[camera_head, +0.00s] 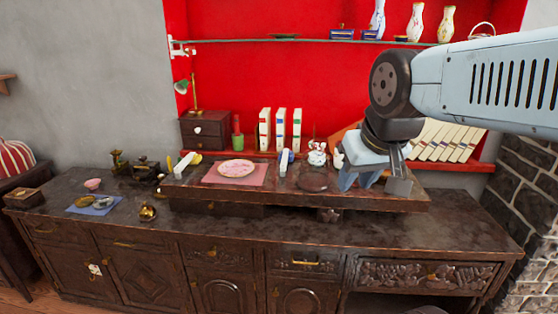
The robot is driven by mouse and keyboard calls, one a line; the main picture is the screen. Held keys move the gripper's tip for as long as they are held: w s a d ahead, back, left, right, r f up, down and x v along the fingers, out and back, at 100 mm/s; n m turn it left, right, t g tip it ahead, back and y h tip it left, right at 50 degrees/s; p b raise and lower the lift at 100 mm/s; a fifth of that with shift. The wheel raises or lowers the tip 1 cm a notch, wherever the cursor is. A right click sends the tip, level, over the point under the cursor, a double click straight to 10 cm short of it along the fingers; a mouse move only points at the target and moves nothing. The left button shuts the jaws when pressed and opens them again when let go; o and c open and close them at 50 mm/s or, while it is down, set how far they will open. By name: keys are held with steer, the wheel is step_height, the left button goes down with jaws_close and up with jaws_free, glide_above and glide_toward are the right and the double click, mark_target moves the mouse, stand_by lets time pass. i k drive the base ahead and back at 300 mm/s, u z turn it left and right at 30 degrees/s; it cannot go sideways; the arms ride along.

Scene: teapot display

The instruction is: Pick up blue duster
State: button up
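My gripper (375,187) hangs over the right part of a raised dark board (235,200) on the cabinet top. Its two fingers look spread apart, with no object clearly visible between them. I cannot pick out a blue duster for certain. A small dark blue item (291,156) stands behind a white upright piece (283,163) near the middle of the board, left of my gripper. It is too small to identify. My gripper hides part of the board's right side.
A pink plate (237,169) on a pink mat (220,180), a round dark plate (313,183) and a white teapot (317,154) stand on the board. A blue-grey cloth (103,210) lies at left. The cabinet's front strip (300,233) is clear. A shelf (310,41) runs above.

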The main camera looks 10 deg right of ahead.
mark_target(286, 155)
steer(key=z, duration=0.1)
steer(key=i, duration=1)
steer(key=u, duration=0.1)
